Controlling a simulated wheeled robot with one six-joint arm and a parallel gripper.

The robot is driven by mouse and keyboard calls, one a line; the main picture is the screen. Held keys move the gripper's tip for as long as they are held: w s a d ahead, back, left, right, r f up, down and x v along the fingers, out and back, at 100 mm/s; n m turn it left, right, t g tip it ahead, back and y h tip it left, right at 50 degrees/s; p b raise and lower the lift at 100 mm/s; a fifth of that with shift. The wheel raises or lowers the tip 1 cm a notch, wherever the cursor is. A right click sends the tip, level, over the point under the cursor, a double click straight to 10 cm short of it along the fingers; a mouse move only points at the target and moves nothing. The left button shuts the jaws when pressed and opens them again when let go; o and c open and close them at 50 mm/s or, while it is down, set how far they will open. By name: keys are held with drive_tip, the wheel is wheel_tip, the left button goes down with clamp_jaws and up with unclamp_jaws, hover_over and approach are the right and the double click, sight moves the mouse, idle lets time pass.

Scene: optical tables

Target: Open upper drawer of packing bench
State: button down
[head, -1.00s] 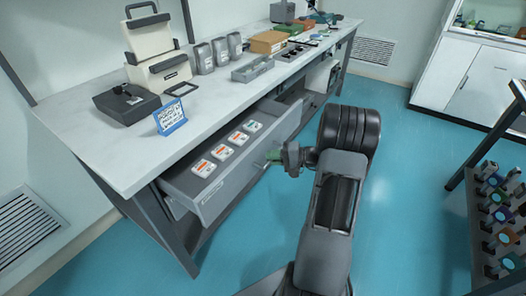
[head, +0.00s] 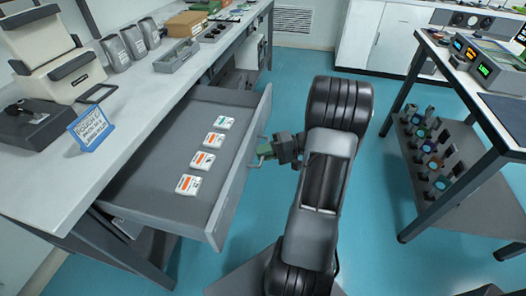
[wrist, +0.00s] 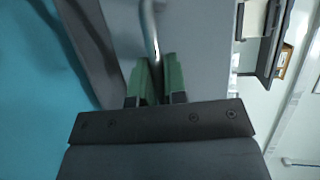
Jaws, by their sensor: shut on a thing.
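The upper drawer (head: 160,190) of the packing bench (head: 48,205) stands well out from under the bench top. Several white packets with orange or green marks, such as this one (head: 188,184), lie in a row inside it. My gripper (head: 264,150) is at the drawer's front face, on its right side in the head view. In the wrist view, the green fingers of my gripper (wrist: 159,82) are closed around the metal bar handle (wrist: 150,30). The grey drawer front fills the area behind the handle there.
A blue-framed sign (head: 90,128), a black box (head: 35,125) and a cream case (head: 50,50) stand on the bench top. A second table (head: 480,110) with a lower shelf of small optics is at the right. Blue floor between is clear.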

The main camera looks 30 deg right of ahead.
drive_tip(key=c, duration=1.2)
unclamp_jaws()
drive_tip(key=shift+o, duration=0.2)
drive_tip(key=p+v, duration=0.1)
drive_tip(key=v, duration=1.3)
